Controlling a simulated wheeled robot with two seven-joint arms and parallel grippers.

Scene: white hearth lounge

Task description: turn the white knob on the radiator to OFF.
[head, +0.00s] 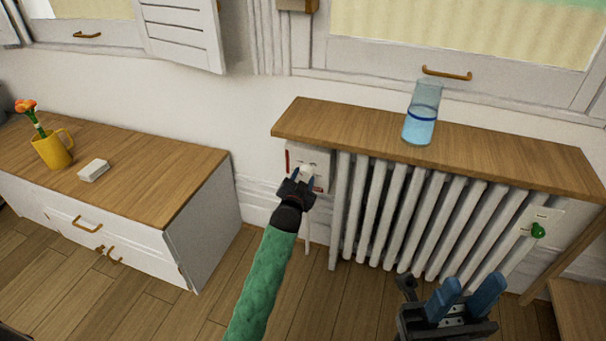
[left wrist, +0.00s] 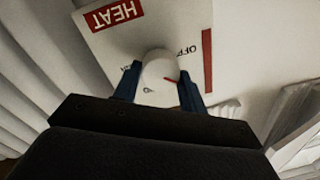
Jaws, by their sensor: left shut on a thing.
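The white knob (head: 306,171) sits on a white plate (head: 322,157) at the left end of the radiator (head: 377,215). In the left wrist view, the knob (left wrist: 158,72) is between the two blue fingers of my left gripper (left wrist: 158,88), which is shut on it. A short red mark shows on the knob's right side. The word OFF (left wrist: 186,50) and a red bar (left wrist: 207,60) are to the knob's right, and a red HEAT label (left wrist: 113,14) is at upper left. My right gripper (head: 465,290) is open and empty, low in front of the radiator.
A wooden shelf (head: 480,149) tops the radiator and holds a glass of blue liquid (head: 422,115). A green knob (head: 538,231) is at the radiator's right end. A cabinet (head: 206,160) at left bears a yellow mug (head: 54,150) with a flower and a white block (head: 93,170).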

